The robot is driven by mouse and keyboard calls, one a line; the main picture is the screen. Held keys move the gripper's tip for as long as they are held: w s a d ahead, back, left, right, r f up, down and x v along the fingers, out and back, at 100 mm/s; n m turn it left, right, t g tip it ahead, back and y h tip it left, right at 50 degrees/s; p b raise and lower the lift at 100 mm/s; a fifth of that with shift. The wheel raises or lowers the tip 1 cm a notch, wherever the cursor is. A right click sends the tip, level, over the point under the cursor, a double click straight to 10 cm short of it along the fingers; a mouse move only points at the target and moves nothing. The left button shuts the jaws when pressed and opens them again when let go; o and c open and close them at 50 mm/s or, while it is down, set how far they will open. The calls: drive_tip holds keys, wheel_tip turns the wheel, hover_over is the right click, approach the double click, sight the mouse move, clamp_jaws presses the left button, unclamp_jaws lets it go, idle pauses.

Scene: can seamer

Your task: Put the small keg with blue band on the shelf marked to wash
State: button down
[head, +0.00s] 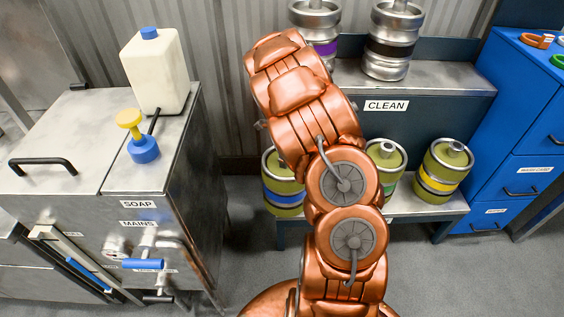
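The small keg with a blue band (281,194) has an olive-green body. It stands upright at the left end of the lower shelf (412,208), and my arm hides its right part. The upper shelf (440,80) carries the label CLEAN. I see no label reading to wash; my arm covers part of the lower shelf. My copper arm rises through the middle of the view. My gripper is not visible.
The lower shelf also holds a green-banded keg (388,155) and a yellow-banded keg (442,172). Steel kegs with purple (318,25) and black (390,45) bands stand above. A steel machine (150,215) with a white jug (157,75) is left; blue drawers (525,110) are right.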

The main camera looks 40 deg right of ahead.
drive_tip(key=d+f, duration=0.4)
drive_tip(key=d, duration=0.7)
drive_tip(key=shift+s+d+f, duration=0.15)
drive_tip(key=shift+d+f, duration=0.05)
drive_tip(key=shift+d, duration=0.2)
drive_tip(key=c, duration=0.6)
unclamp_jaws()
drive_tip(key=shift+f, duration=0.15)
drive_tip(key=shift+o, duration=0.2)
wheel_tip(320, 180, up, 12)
